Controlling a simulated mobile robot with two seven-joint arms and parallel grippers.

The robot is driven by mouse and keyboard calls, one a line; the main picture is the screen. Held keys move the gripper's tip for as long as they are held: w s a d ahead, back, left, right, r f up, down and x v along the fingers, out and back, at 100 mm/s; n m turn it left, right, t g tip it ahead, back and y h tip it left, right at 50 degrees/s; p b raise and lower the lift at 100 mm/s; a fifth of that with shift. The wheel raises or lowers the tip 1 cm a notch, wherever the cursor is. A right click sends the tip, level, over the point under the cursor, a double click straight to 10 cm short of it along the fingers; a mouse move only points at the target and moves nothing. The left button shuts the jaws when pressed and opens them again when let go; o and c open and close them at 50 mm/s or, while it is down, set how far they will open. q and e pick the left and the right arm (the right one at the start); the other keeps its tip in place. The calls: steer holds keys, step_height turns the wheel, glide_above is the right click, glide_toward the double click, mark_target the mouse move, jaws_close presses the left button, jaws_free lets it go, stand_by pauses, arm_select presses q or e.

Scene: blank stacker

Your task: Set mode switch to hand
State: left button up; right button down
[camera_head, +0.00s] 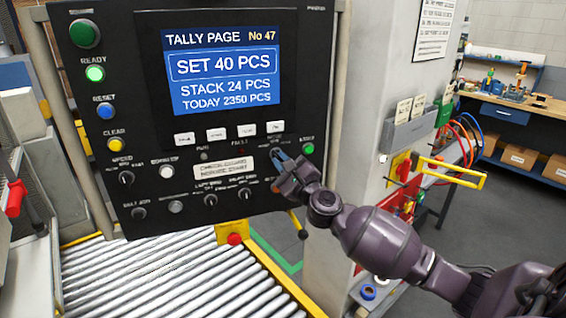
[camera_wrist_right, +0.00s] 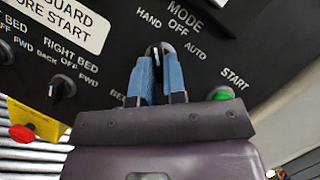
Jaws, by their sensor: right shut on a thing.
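The mode switch (camera_wrist_right: 160,49) is a black knob on the dark control panel, under the label MODE. HAND, OFF and AUTO are printed around it, left to right. My right gripper (camera_wrist_right: 160,72) has its two blue fingertips closed on the knob, one on each side. Its pointer is mostly hidden between the fingers, so I cannot tell its exact setting. In the head view my right gripper (camera_head: 281,164) reaches the panel's lower right and covers the switch. My left gripper is not in view.
A green START button (camera_wrist_right: 222,93) sits close to the right of the fingers. The right bed knob (camera_wrist_right: 62,88) is to the left. A screen (camera_head: 222,72) is above, and a roller conveyor (camera_head: 165,285) runs below the panel.

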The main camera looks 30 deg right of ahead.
steer(key=shift+w+d+r+n, duration=0.1)
steer(key=shift+r+n, duration=0.3)
steer(key=shift+r, duration=0.05)
steer(key=c, duration=1.2)
jaws_free()
steer(key=shift+w+a+f, duration=0.2)
steer(key=shift+f, duration=0.1)
steer(key=shift+s+d+f, duration=0.1)
steer(key=shift+s+f, duration=0.05)
steer(key=shift+s, duration=0.4)
arm_select(q)
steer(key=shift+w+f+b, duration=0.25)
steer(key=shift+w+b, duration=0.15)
steer(key=shift+b, duration=0.35)
arm_select(e)
steer(key=shift+v, duration=4.75)
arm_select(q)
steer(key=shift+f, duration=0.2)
arm_select(e)
steer(key=shift+n+y, duration=0.3)
steer(key=shift+y, duration=0.1)
